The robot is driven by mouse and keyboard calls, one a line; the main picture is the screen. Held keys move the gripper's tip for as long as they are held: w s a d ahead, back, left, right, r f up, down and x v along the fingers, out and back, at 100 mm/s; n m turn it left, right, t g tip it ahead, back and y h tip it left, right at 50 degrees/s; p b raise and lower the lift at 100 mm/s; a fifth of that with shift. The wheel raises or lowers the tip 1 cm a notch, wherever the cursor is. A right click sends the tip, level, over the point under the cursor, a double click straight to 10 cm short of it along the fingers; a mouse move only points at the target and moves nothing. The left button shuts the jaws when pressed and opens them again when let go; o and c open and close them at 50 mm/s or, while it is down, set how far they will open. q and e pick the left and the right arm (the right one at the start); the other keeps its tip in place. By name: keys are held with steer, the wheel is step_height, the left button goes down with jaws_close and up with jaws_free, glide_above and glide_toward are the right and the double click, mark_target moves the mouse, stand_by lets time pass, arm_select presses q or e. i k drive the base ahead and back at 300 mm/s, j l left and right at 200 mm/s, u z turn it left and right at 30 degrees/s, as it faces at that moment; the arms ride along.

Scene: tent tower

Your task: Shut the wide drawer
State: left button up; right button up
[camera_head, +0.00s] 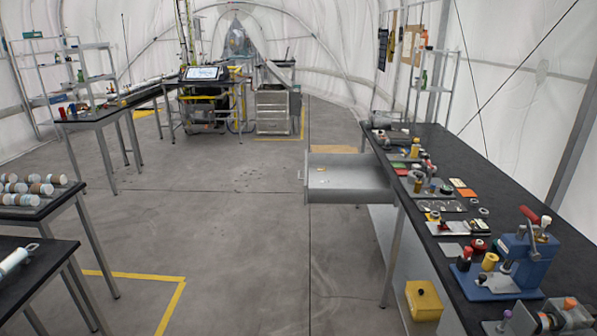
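The wide drawer (345,185) is grey and sticks out to the left from under the long black-topped table on the right. It is pulled well open, and its inside shows with a small yellowish item on its floor. A small handle (299,174) shows on its left front face. Neither of my grippers is in view, and nothing touches the drawer.
The long table (450,230) carries a blue press (515,255) and several small parts. A yellow box (423,300) sits below it. Black tables (95,118) stand on the left. The grey floor (235,215) between is clear.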

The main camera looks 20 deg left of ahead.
mark_target(360, 178)
steer(key=i+j, duration=0.3)
steer(key=j, duration=0.2)
steer(key=i+j+u, duration=0.1)
steer(key=i+j, duration=0.2)
steer(key=j, duration=0.2)
steer(key=i+j, duration=0.3)
steer(key=j, duration=0.2)
steer(key=i+j, duration=0.35)
steer(key=j, duration=0.15)
steer(key=i+j+u, duration=0.1)
steer(key=i+j, duration=0.2)
steer(key=j, duration=0.2)
steer(key=i+j, duration=0.1)
steer(key=i, duration=0.3)
steer(key=i+j+z, duration=0.1)
steer(key=i, duration=0.35)
steer(key=i+j, duration=0.15)
steer(key=i, duration=0.25)
steer(key=i+z, duration=0.15)
steer(key=z, duration=0.9)
